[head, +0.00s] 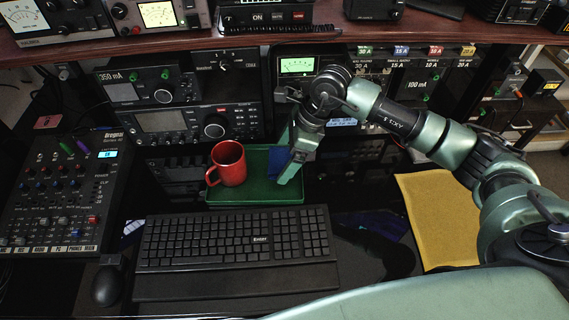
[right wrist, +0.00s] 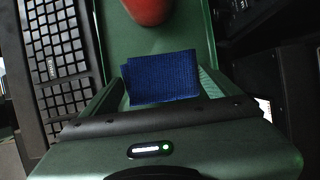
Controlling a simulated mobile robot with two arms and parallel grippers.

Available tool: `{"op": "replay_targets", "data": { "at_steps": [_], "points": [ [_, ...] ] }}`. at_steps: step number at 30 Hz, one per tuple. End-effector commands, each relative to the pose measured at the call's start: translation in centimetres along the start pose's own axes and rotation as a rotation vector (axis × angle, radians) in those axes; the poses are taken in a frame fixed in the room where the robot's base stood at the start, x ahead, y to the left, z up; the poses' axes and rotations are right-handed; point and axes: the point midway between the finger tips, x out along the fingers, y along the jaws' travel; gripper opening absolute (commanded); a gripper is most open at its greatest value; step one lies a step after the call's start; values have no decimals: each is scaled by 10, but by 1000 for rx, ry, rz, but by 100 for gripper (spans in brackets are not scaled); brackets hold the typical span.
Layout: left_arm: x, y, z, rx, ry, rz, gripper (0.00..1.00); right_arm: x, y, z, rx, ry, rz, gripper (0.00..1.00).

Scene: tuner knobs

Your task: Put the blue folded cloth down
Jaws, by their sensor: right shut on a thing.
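My right gripper (head: 285,168) comes in from the right and points down over the right end of the green tray (head: 240,198). It is shut on the blue folded cloth (head: 274,158), which is mostly hidden behind a finger in the head view. In the right wrist view the blue cloth (right wrist: 163,77) sits flat and ribbed between the two fingers, over the tray. I cannot tell whether the cloth touches the tray floor. My left gripper is not in view.
A red mug (head: 229,163) stands in the left part of the tray. A black keyboard (head: 235,243) lies just in front, and radio units (head: 184,125) stand behind under a shelf (head: 150,46). A mixer (head: 62,190) is at left, a yellow cloth (head: 437,215) at right.

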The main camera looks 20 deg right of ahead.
Motion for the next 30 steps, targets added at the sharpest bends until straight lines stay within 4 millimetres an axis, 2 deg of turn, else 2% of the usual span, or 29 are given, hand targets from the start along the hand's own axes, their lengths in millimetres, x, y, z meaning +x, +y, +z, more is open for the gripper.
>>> {"op": "replay_targets", "data": {
  "at_steps": [9, 20, 21, 30],
  "points": [
    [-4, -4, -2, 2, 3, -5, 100, 34, 1, -15, 2, 2, 2, 59],
    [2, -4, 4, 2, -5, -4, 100, 39, 0, -17, 0, 1, 1, 59],
    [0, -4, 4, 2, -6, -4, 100, 37, 0, -16, 0, 1, 1, 100],
    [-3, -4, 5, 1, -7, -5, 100, 35, 0, -15, 0, 1, 1, 100]
  ]
}}
